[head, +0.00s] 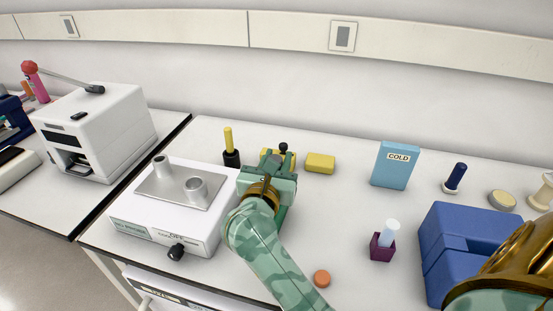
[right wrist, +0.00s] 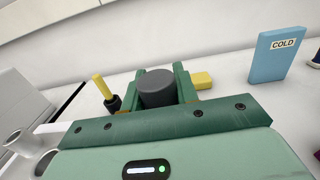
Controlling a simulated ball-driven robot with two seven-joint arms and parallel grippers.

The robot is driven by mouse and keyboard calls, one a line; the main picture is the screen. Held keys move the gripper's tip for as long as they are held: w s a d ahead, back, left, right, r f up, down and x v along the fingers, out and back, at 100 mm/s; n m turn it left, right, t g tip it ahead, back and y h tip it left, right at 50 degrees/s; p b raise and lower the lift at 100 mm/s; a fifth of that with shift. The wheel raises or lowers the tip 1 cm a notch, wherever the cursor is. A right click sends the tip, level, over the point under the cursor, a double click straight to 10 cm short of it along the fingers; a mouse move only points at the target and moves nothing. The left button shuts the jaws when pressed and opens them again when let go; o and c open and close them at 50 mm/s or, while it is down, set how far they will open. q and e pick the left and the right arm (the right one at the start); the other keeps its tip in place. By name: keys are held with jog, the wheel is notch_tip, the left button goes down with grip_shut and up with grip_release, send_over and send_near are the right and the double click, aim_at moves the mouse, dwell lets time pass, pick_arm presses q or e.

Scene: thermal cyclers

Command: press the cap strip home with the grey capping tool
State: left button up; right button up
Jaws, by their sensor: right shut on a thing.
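My right gripper (head: 277,160) is over the bench just right of the white heater unit, with its fingers pointing away from me. It is shut on the grey capping tool (right wrist: 157,88), which shows as a dark grey cylinder between the two green fingers in the right wrist view. In the head view a small black knob (head: 283,147) rises at the fingertips; I cannot tell if it is part of the tool. The cap strip cannot be made out, and the gripper hides what lies below the tool. My left gripper is not in view.
The white heater (head: 157,228) with two metal cups stands left. A yellow-handled tool in a black base (head: 231,158) and a yellow block (head: 320,163) are close by. Right are a blue COLD box (head: 395,165), a purple holder (head: 382,248), an orange disc (head: 321,278) and a blue case (head: 470,240).

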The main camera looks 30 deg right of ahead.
jog(key=shift+f+b, duration=0.4)
jog(key=shift+f, duration=0.05)
dwell(0.8)
jog(key=shift+r, duration=0.1)
notch_tip(320, 180, up, 6)
jog(key=p, duration=0.5)
dwell(0.4)
